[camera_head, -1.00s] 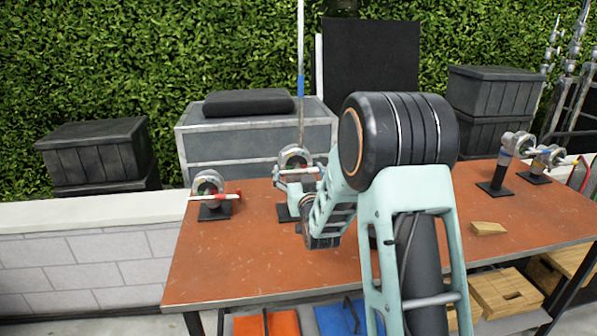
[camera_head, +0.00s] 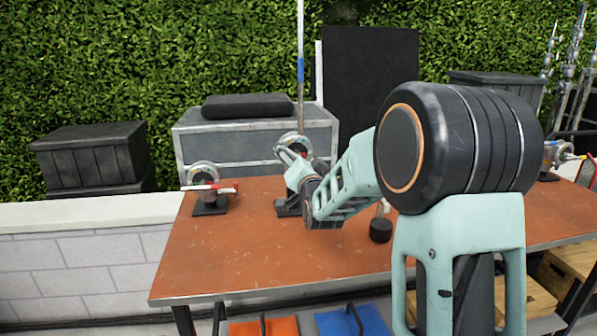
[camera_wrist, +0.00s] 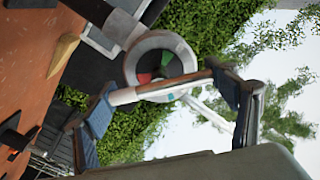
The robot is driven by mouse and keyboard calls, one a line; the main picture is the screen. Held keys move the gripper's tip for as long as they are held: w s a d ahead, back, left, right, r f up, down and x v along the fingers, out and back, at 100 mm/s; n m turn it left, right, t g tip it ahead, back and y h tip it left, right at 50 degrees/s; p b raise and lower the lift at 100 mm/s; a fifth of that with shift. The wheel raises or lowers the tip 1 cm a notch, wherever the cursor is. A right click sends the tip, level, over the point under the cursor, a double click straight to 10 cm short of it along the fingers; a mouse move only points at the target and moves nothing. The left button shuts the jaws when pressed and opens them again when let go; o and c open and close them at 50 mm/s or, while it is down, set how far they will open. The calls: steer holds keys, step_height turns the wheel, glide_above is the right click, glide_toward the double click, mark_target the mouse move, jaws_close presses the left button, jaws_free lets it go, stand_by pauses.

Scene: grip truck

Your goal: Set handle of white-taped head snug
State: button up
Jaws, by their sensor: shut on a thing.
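The middle clamp head (camera_head: 295,137), a pale metal ring on a dark base, stands at the back of the orange-brown table, partly hidden by my gripper (camera_head: 284,154). In the wrist view its round ring (camera_wrist: 131,66) surrounds a dark face with red and green parts. A handle (camera_wrist: 150,91) with a white length and a brownish length crosses just in front of the ring's lower edge. My gripper (camera_wrist: 160,86) is shut on this handle, one blue-padded finger at each side. I cannot make out white tape on the head clearly.
Another head (camera_head: 203,174) with a red-and-white handle stands at the table's left. A small dark-based post (camera_head: 381,226) stands near my forearm. Another head (camera_head: 551,155) is at the far right. The table's (camera_head: 240,245) left front is clear.

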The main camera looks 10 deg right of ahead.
steer(key=m+b, duration=0.5)
steer(key=shift+f, duration=0.15)
steer(key=m+b, duration=0.2)
steer(key=m, duration=0.1)
steer(key=shift+m, duration=0.4)
steer(key=shift+m+b, duration=0.7)
steer(key=shift+m, duration=0.4)
steer(key=shift+r, duration=0.2)
steer(key=o, duration=1.2)
steer(key=shift+c, duration=0.2)
